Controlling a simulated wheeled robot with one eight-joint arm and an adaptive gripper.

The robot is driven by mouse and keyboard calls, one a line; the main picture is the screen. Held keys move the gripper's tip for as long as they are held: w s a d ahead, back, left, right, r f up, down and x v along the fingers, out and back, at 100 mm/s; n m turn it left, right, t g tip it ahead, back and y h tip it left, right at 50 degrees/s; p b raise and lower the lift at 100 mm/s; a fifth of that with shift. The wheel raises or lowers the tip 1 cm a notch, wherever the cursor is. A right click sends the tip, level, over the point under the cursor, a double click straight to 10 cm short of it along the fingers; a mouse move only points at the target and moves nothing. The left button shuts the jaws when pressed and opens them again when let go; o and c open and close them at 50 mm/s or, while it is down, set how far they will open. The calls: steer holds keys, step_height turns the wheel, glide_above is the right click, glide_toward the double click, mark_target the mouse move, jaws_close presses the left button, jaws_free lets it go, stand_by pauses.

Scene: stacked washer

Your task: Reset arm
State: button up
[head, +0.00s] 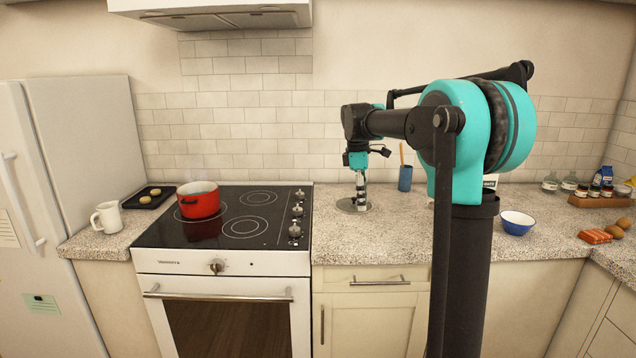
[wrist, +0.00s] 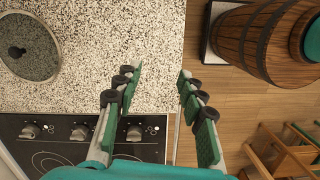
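My arm reaches over the countertop in the head view, with my gripper (head: 361,190) hanging down above the speckled counter just right of the stove. In the wrist view my gripper (wrist: 160,76) has its two green-padded fingers apart, with nothing between them. A round dark lid-like disc with a knob (wrist: 28,48) lies on the counter, to the upper left of the fingers and apart from them. In the head view the disc (head: 346,207) shows near my gripper, partly hidden.
A red pot (head: 198,205) stands on the black cooktop (head: 170,232). A white mug (head: 107,217) and a dark tray (head: 140,200) are left of it. A blue bowl (head: 517,223) sits right of my arm. A wooden barrel (wrist: 262,42) stands on the floor beyond the counter edge.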

steer(key=s+d+f+m+t, duration=0.2)
steer(key=s+f+m, duration=0.5)
steer(key=s+f, duration=0.5)
steer(key=s+d+f+m+t+y, duration=0.1)
steer(key=s+d+f+m+t, duration=0.1)
steer(key=s+f+m, duration=0.6)
steer(key=s+d+f, duration=0.1)
steer(key=s+f, duration=0.3)
steer(key=s, duration=0.5)
steer(key=shift+s+d+f+m, duration=0.25)
steer(key=shift+d+f+m, duration=0.05)
